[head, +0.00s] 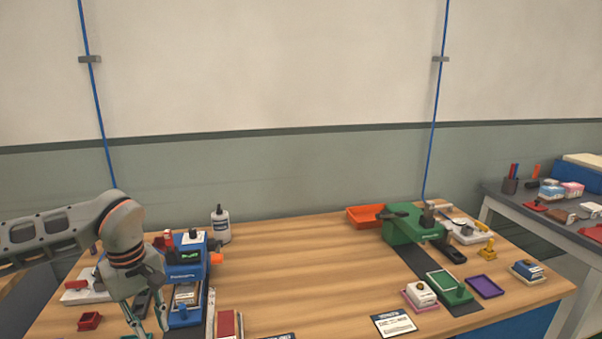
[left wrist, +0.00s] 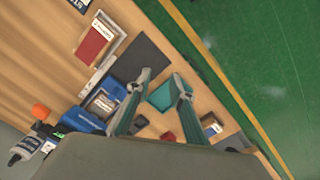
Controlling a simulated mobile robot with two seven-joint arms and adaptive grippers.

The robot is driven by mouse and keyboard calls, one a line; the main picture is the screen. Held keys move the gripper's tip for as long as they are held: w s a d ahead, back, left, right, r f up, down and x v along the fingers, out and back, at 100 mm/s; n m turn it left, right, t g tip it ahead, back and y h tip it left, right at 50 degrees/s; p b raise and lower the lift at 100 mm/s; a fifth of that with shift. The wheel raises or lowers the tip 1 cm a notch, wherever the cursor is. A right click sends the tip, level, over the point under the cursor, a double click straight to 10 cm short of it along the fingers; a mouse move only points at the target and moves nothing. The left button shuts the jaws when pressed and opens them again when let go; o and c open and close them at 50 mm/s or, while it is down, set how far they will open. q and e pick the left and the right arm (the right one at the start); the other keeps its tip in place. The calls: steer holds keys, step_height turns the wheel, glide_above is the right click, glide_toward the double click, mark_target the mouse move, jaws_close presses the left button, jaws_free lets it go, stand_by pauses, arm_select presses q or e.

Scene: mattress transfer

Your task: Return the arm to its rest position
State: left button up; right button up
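My left arm comes in from the left in the head view. Its left gripper (head: 148,322) points down over the front left of the wooden table (head: 300,240), beside a blue device (head: 186,268). In the left wrist view the two fingers of the left gripper (left wrist: 160,82) are spread apart. A teal tray-like piece (left wrist: 161,97) shows between them and appears to lie on the table below. I see nothing held. My right gripper shows in neither view.
A green device (head: 403,229) and an orange tray (head: 364,216) stand at the right back. A white bottle (head: 220,226) stands behind the blue device. A red block (head: 89,321) lies left of the left gripper. The table's middle is clear. A grey side table (head: 520,197) is at right.

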arm_select(q)
steer(key=s+d+f+n+g+h, duration=0.1)
steer(key=s+d+f+g+h, duration=0.25)
steer(key=d, duration=0.85)
steer(key=s+d+f+n+h, duration=0.2)
steer(key=s+d+h, duration=0.35)
steer(key=d, duration=0.65)
steer(key=s+d+r+n+t+h, duration=0.1)
steer(key=d+r+n+t+h, duration=0.4)
steer(key=d+r+n+h, duration=0.8)
steer(key=w+a+f+n+t+y, duration=0.3)
steer(key=a+f+n+t+y, duration=0.5)
steer(key=n, duration=0.7)
steer(key=w+a+f+n+t+y, duration=0.3)
steer(key=a+f+n+t+y, duration=0.45)
steer(key=n, duration=0.75)
steer(key=s+a+f+n+g+y, duration=0.2)
steer(key=s+a+f+n, duration=0.3)
steer(key=f, duration=0.5)
steer(key=s+a+f+n+g+y, duration=0.2)
steer(key=s+a+f+n+g, duration=0.2)
steer(key=s+f+n, duration=0.3)
step_height(320, 180, down, 4)
steer(key=shift+s+a+f, duration=0.1)
steer(key=shift+s+a, duration=0.55)
steer(key=shift+a, duration=0.2)
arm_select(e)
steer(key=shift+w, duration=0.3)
